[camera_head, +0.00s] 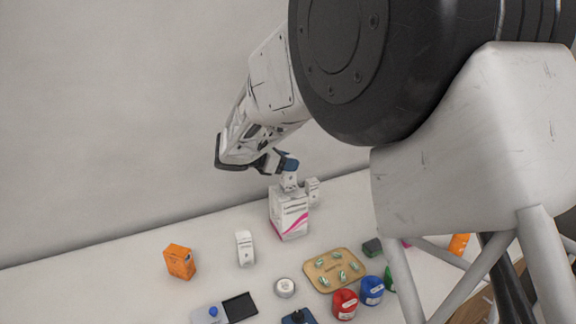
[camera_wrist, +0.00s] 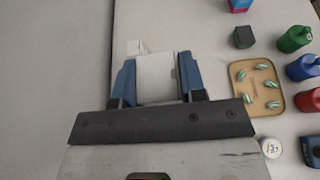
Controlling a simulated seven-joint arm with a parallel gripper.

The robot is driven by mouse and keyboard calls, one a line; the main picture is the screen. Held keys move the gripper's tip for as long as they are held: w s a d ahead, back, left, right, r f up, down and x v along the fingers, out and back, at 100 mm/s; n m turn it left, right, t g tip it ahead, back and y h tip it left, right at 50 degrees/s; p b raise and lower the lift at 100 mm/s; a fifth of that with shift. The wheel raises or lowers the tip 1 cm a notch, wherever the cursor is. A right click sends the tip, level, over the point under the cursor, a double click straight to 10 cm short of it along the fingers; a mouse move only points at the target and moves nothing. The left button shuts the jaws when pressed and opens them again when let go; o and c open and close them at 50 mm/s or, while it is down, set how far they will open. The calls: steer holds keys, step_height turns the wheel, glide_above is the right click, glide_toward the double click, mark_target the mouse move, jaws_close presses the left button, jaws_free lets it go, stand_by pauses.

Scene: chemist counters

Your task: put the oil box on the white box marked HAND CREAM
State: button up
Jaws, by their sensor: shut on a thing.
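My gripper (camera_wrist: 157,80) has its two blue fingers closed on the sides of a plain white box (camera_wrist: 157,75). In the head view, my gripper (camera_head: 283,165) is at the back of the counter, directly above a white box with a pink stripe (camera_head: 289,212). A small white piece (camera_head: 290,182) shows between the fingers and that striped box. I cannot tell whether it is separate or touching. Another small white thing (camera_head: 312,188) shows just right; it also shows in the wrist view (camera_wrist: 133,47). The print is too small to read, so I cannot tell which box is oil or HAND CREAM.
An orange box (camera_head: 179,262) and a slim white box (camera_head: 245,248) stand left of the striped box. A tan tray (camera_head: 333,270) with several small items, a red bottle (camera_head: 345,304) and a blue bottle (camera_head: 372,290) are to the right. The back left of the counter is clear.

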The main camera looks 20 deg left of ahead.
steer(key=shift+f, duration=0.5)
steer(key=shift+f, duration=0.15)
steer(key=o, duration=0.9)
steer(key=shift+s+a+r, duration=0.1)
steer(key=shift+s+r, duration=0.05)
steer(key=shift+r, duration=0.05)
steer(key=v, duration=1.1)
steer(key=shift+s+a, duration=0.25)
